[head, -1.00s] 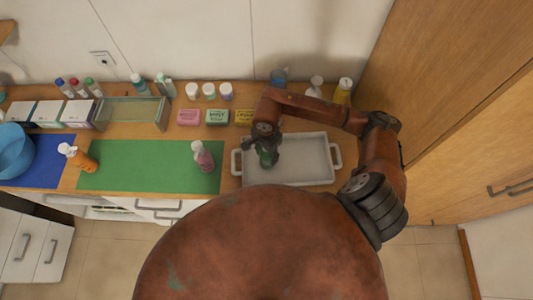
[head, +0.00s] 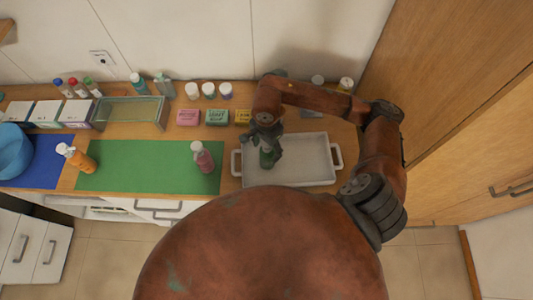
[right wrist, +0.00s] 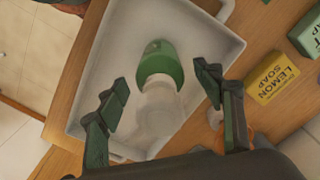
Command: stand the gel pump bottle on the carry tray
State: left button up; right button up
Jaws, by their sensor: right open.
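The gel pump bottle, a green and whitish bottle, is over the carry tray's floor; its green part (head: 266,158) shows beneath my right gripper (head: 266,145). In the right wrist view its green part (right wrist: 160,62) is farther off and its whitish part (right wrist: 160,112) nearer. My right gripper (right wrist: 165,95) is open, with one finger on each side of the bottle and gaps visible. I cannot tell whether the bottle is fully upright. The white carry tray (head: 312,160) lies at the counter's right. My left gripper is not in view.
A pink pump bottle (head: 203,158) stands on the green mat (head: 140,170), left of the tray. An orange bottle (head: 77,158) stands farther left. Soap boxes, including the yellow lemon one (right wrist: 272,78), sit behind the tray. The tray's right half is empty.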

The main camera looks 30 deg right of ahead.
notch_tip(320, 180, up, 7)
jog(key=shift+r+b, duration=0.15)
jog(key=shift+b, duration=0.4)
